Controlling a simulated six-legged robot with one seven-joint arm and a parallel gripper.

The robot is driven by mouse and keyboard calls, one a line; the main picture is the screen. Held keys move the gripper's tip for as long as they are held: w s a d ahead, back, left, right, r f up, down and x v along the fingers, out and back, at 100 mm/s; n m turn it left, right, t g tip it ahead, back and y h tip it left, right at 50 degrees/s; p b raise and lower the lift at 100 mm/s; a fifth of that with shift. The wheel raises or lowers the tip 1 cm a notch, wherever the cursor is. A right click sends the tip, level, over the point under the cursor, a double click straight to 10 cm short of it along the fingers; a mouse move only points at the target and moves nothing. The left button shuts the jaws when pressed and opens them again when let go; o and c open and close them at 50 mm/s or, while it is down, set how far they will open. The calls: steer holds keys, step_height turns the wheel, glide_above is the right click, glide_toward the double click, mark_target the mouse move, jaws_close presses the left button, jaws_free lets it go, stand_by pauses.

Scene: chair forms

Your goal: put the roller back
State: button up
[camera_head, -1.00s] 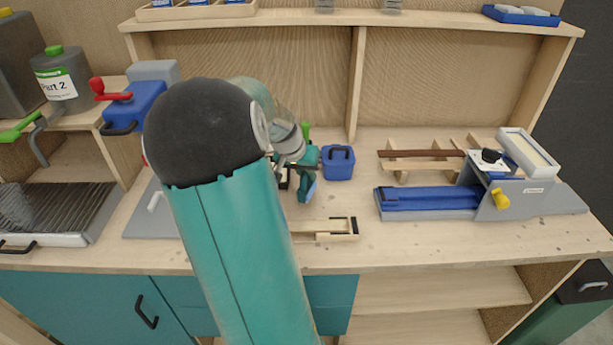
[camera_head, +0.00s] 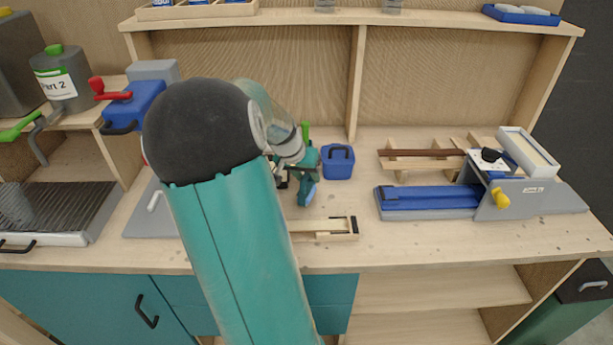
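My gripper (camera_head: 303,178), teal and dark, hangs low over the middle of the worktop, partly hidden behind my own arm. Its fingers are small here, and I cannot tell whether they are open or hold anything. I cannot identify the roller for certain. A dark brown rod (camera_head: 425,153) lies across a light wooden rack (camera_head: 402,166) at the right, well apart from my gripper. A green upright piece (camera_head: 305,131) shows just behind my gripper; what it belongs to is hidden.
A blue box (camera_head: 338,163) stands just right of my gripper. A wooden frame (camera_head: 325,229) lies in front. A blue-and-grey device (camera_head: 430,199) is at the right; a blue machine with a red handle (camera_head: 120,96) and a ribbed tray (camera_head: 60,210) are left. A shelf (camera_head: 430,19) runs above.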

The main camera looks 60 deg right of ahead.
steer(key=v, duration=1.1)
steer(key=shift+r, duration=0.3)
steer(key=shift+a, duration=0.1)
